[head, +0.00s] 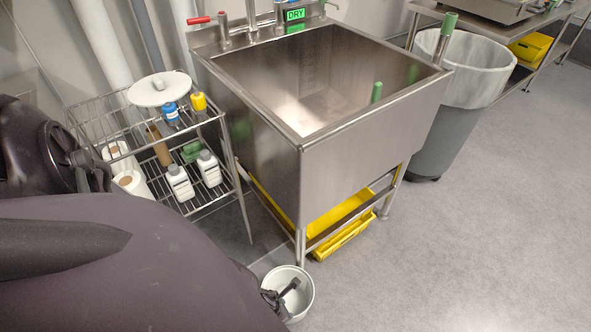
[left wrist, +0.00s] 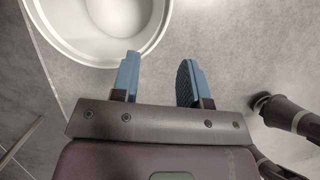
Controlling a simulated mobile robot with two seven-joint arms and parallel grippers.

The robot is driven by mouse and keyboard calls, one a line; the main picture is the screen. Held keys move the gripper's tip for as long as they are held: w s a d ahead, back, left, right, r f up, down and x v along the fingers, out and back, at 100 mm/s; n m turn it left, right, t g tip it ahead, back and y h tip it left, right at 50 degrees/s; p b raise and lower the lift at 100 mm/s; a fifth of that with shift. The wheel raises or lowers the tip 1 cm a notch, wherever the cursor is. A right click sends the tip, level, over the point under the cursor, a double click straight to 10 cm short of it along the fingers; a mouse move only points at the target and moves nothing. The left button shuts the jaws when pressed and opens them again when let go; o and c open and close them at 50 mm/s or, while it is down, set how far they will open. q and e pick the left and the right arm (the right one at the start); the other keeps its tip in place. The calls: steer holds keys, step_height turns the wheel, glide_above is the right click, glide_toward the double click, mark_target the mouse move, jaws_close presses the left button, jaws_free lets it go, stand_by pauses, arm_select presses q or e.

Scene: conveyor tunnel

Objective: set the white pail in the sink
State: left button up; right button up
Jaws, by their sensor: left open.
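The white pail (head: 304,298) stands upright on the grey floor in front of the sink's near left leg. It fills the top left of the left wrist view (left wrist: 98,40), where its inside looks empty. In the head view dark gripper parts overlap the pail's left side, and my arm hides the rest. The steel sink (head: 375,150) stands on legs behind the pail, its deep basin open at the top. My right gripper is not in view.
A wire rack (head: 235,185) with bottles, rolls and a white round lid stands left of the sink. Yellow trays (head: 345,215) sit under the sink. A lined grey bin (head: 440,125) stands to its right. Floor at right is clear.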

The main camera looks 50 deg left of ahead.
mark_target(300, 314)
arm_select(q)
steer(key=shift+m, duration=0.4)
steer(key=b+x, duration=0.3)
steer(key=x, duration=0.2)
steer(key=shift+d+f, duration=0.15)
steer(key=shift+d, duration=0.05)
steer(key=shift+w+f+b, duration=0.2)
steer(key=shift+f+b, duration=0.05)
steer(key=shift+b, duration=0.1)
steer(key=shift+w+f, duration=0.1)
steer(key=shift+w, duration=0.25)
steer(key=shift+d+f+b, duration=0.2)
steer(key=shift+f+b, duration=0.25)
steer(key=shift+b, duration=0.05)
steer(key=b+x, duration=0.2)
steer(key=x, duration=0.1)
steer(key=shift+s+d, duration=0.1)
steer(key=shift+s, duration=0.1)
steer(key=shift+w+f+b, duration=0.4)
steer(key=shift+f+b, duration=0.1)
steer(key=shift+b, duration=0.05)
steer(key=shift+w, duration=0.3)
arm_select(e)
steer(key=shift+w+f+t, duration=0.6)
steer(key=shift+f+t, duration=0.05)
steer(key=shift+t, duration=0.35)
